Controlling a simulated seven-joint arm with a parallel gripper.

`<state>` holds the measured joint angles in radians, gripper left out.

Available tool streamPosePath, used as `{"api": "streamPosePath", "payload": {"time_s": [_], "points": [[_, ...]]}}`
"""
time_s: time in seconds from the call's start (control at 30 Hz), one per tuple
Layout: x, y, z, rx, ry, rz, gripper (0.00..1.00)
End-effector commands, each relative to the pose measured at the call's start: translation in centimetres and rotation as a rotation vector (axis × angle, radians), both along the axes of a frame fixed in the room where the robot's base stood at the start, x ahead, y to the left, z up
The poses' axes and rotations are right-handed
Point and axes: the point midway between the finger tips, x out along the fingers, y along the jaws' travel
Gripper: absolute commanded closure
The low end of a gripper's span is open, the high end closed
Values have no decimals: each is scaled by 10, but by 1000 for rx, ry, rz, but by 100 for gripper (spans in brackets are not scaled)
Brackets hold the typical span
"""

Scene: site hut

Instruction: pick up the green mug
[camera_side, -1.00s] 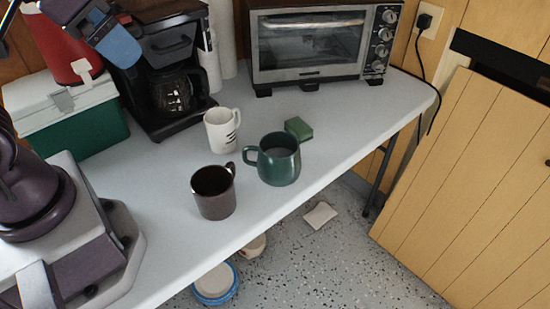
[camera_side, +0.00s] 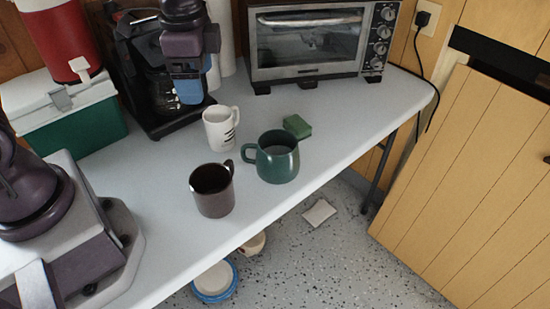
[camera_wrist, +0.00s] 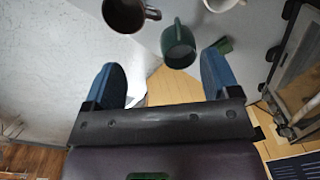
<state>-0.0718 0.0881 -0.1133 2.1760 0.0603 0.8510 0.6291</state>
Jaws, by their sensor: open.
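The green mug (camera_side: 279,160) stands upright on the white table, its handle toward the left in the side view. In the wrist view the green mug (camera_wrist: 178,50) shows beyond the fingertips, nearly between them. My gripper (camera_side: 190,95) hangs above the table, up and left of the mug in the side view, in front of the coffee maker. In the wrist view my gripper (camera_wrist: 160,78) has its two blue fingers wide apart with nothing between them.
A white mug (camera_side: 219,132), a dark brown mug (camera_side: 214,196) and a green sponge (camera_side: 297,126) stand close around the green mug. A coffee maker (camera_side: 140,60) and toaster oven (camera_side: 310,45) are behind.

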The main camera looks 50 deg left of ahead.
Motion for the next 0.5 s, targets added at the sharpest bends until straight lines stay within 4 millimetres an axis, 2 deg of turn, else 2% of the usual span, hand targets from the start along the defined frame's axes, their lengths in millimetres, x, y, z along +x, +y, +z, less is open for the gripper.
{"api": "streamPosePath", "payload": {"time_s": [0.03,0.1,0.3,0.37,0.5], "points": [[13,-2,-18,-4,42,-137,18],[28,-5,-38,-13,77,-356,18],[65,-14,-80,-48,107,-966,18],[74,-17,-84,-48,94,-1130,18],[89,-18,-77,-13,54,-1431,18]]}}
